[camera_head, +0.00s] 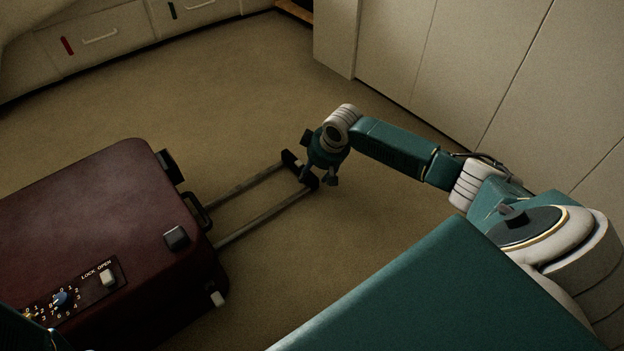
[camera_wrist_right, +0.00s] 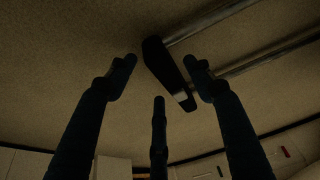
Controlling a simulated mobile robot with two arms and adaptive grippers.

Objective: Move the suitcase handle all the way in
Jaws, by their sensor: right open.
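A dark red suitcase (camera_head: 115,235) lies flat on the floor at the left of the head view. Its telescopic handle is pulled out to the right on two metal rods (camera_head: 250,205), ending in a black grip bar (camera_head: 301,170). My right gripper (camera_head: 318,181) is at that grip bar, fingers pointing down. In the wrist view its fingers (camera_wrist_right: 158,85) are spread open, with the handle bar (camera_wrist_right: 169,74) near the right finger; I cannot tell if they touch. My left gripper is out of view; only a bit of dark teal arm shows at the bottom left corner.
A lock panel (camera_head: 70,290) with dials is on the suitcase's side. White drawers (camera_head: 100,38) line the back left and tall cabinets (camera_head: 440,60) the back right. The carpet (camera_head: 230,90) around the handle is clear. My teal body fills the lower right.

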